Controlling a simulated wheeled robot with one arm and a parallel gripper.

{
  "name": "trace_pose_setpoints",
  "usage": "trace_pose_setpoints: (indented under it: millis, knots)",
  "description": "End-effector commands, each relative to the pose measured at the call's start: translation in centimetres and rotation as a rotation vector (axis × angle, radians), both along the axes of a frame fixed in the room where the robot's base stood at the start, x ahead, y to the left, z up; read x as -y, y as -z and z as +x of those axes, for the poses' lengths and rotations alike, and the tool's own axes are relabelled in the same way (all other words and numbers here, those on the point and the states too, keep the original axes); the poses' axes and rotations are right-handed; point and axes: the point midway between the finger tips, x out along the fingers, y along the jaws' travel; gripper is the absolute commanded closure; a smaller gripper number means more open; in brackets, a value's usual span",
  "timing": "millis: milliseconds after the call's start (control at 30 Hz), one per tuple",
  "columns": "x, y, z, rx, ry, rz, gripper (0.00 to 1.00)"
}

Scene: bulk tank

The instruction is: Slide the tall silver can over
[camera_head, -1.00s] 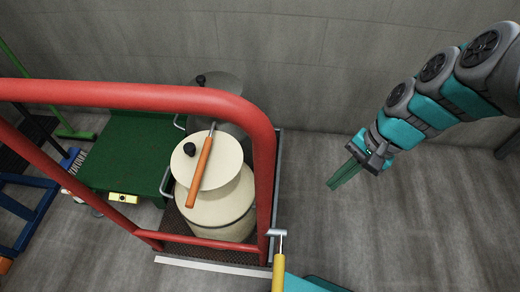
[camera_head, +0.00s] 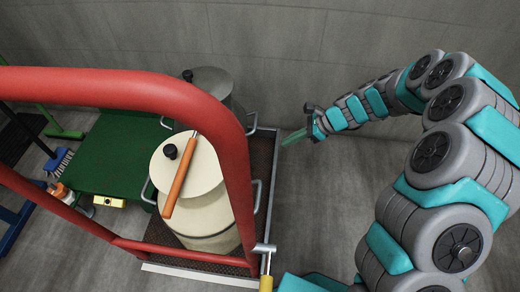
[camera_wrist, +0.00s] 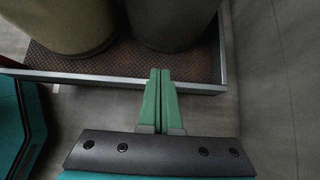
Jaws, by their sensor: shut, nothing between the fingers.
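The tall silver can (camera_head: 222,88) stands upright at the back of the platform, partly hidden behind the cream can and the red rail. In the wrist view its dark grey lower side (camera_wrist: 172,22) shows ahead of the fingers. My gripper (camera_head: 286,141) is at the platform's right edge, to the right of the silver can and apart from it. Its green fingers (camera_wrist: 160,74) are shut together and empty, with their tips reaching over the platform's metal rim.
A cream can (camera_head: 205,205) stands in front, with an orange-handled tool (camera_head: 178,183) across its lid. The platform's metal rim (camera_wrist: 110,80) borders its mesh floor. A thick red rail (camera_head: 120,85) arches across the front. Floor to the right (camera_head: 315,210) is clear.

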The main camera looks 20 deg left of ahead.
Motion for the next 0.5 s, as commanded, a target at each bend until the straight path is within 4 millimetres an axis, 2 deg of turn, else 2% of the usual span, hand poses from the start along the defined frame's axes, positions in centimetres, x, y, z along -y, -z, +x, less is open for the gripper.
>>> trace_pose_setpoints:
  millis: [167,500]
  knots:
    - [-1.2,1.4,-0.4,-0.007,0.004,0.001,1.0]
    - [-5.5,6.0,-1.8,-0.006,0.0,0.0,1.0]
